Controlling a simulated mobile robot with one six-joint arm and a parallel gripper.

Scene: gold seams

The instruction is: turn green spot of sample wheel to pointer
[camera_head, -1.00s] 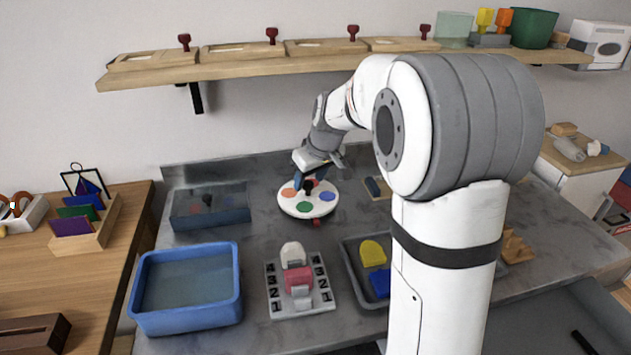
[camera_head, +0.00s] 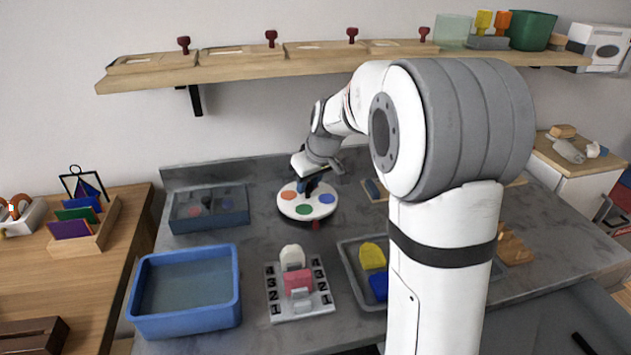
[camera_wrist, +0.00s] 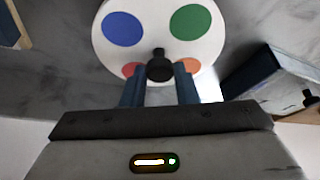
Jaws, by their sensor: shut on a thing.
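The sample wheel (camera_head: 293,208) is a white disc with coloured spots on a dark base on the grey counter. Its green spot (camera_head: 304,209) faces the front, a little left of the small red pointer (camera_head: 316,225) at the wheel's front edge. In the wrist view the green spot (camera_wrist: 190,22) is at upper right, beside the blue spot (camera_wrist: 122,29). Red and orange spots lie near the fingers, partly covered. My gripper (camera_head: 306,188) is over the wheel's middle, its blue fingers shut on the black knob (camera_wrist: 160,67). The pointer is outside the wrist view.
A dark blue-grey case (camera_head: 210,222) stands left of the wheel. A blue tub (camera_head: 187,320), a numbered block with a pink part (camera_head: 298,283) and a grey tray (camera_head: 352,262) are in front. A wooden shelf (camera_head: 240,73) runs above.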

